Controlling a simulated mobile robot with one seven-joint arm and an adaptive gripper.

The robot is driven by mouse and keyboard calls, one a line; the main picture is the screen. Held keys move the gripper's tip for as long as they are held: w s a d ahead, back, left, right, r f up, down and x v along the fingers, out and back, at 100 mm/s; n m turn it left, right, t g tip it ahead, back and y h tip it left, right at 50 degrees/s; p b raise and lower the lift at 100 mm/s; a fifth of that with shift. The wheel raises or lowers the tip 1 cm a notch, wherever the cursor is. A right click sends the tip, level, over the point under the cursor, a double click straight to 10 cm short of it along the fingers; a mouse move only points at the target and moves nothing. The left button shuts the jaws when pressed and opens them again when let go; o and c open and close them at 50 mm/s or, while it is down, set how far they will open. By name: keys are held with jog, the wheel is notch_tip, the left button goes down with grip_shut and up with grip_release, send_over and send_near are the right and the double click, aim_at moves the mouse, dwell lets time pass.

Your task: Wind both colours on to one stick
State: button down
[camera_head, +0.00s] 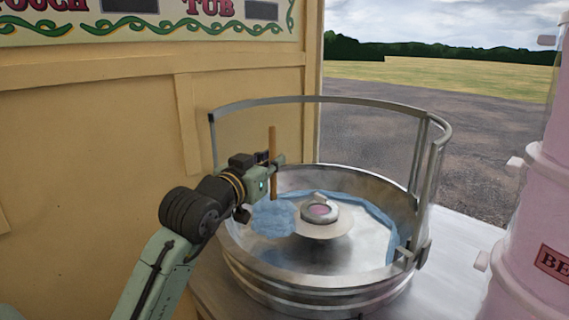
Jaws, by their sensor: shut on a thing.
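My gripper (267,170) is shut on a wooden stick (272,143) above the left part of a round metal floss pan (304,271). The stick is nearly upright, its bare end pointing up. A blue clump of floss (274,217) is around its lower end, inside the pan. A band of blue floss (375,213) lies along the pan's inner wall at the back and right. The spinner head (320,212) in the middle has pink on its top. I see no pink floss on the stick. The gripper's fingertips are small and partly hidden.
A metal guard rail (352,106) curves around the pan's back and right. A yellow wooden wall (95,150) stands close on the left. Pink stacked tubs (530,215) stand at the right. The pale counter (455,262) between pan and tubs is clear.

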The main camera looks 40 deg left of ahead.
jog(key=w+a+p, duration=0.4)
jog(key=w+a, duration=0.2)
jog(key=w, duration=0.2)
jog(key=s+d+b, duration=0.6)
jog(key=s+d, duration=0.3)
jog(key=d, duration=0.5)
jog(key=w+d+b, duration=0.1)
jog(key=w+d, duration=0.8)
jog(key=w, duration=0.5)
jog(key=shift+w+d, duration=0.3)
